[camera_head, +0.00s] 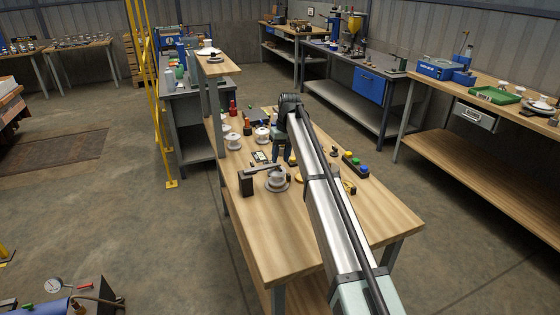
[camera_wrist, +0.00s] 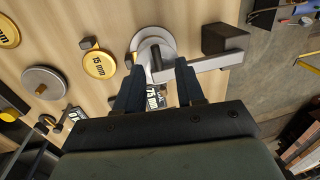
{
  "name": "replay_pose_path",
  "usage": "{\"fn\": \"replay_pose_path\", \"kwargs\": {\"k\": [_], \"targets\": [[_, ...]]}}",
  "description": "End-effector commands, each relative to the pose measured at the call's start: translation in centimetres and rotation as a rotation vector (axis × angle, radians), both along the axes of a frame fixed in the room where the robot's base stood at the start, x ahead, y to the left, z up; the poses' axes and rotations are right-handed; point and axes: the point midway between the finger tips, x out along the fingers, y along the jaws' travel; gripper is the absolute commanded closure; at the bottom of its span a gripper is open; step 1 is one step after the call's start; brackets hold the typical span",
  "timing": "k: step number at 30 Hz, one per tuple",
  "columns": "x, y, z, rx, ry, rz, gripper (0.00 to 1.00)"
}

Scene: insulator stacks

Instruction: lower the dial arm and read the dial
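The dial arm (camera_head: 262,169) is a flat grey bar on a dark block stand (camera_head: 246,184) at the bench's near left; it lies over a white and grey round piece (camera_head: 277,180). In the wrist view the bar (camera_wrist: 215,63) runs left from the dark block (camera_wrist: 222,38) to the disc-shaped piece (camera_wrist: 153,42). My gripper (camera_wrist: 160,68) is open, its two dark fingers apart on either side of the bar's free end. Contact cannot be told. A small numbered display (camera_wrist: 155,98) shows partly between the fingers; its full reading is hidden.
The wooden bench (camera_head: 285,240) is clear at its near end. White insulators (camera_head: 262,135) stand behind. A button box (camera_head: 355,164) sits at right.

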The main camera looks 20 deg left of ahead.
Motion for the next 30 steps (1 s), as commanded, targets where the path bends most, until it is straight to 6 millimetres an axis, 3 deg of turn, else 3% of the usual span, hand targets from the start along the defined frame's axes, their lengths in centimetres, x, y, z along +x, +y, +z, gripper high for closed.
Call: {"fn": "replay_pose_path", "kwargs": {"k": [9,15,21,30], "targets": [[0.8,-0.6,6.3,0.001,-0.001,0.000,0.62],[1.1,-1.0,9.4,0.001,-0.001,0.000,0.62],[1.3,-1.2,11.0,0.001,0.000,0.000,0.62],[1.3,-1.3,11.4,0.001,0.001,0.000,0.62]]}}
